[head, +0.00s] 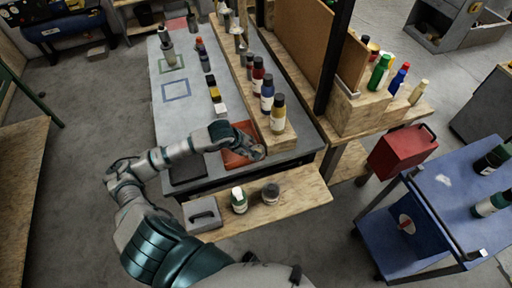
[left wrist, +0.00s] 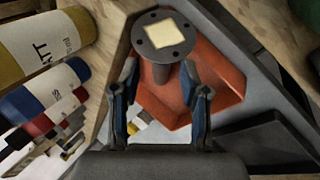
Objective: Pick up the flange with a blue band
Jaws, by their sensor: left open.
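In the left wrist view, a grey flange (left wrist: 180,45) shows a round disc with bolt holes and a cream square on its face. Its short stem points down toward the orange-red tray (left wrist: 215,60). No blue band can be made out on it. My left gripper (left wrist: 160,80) is open, with its two blue-sided fingers pointing at the flange and no grip on it. In the head view my left gripper (head: 257,152) is over the right edge of the orange-red tray (head: 232,158), and the flange there is hidden or too small to tell. My right gripper is not in view.
Paint bottles (head: 277,113) stand on a wooden ledge just beyond my left gripper. A wooden board (head: 290,208) in front holds two jars and a grey box (head: 202,215). A blue cart (head: 430,215) and a red box (head: 402,150) stand at right.

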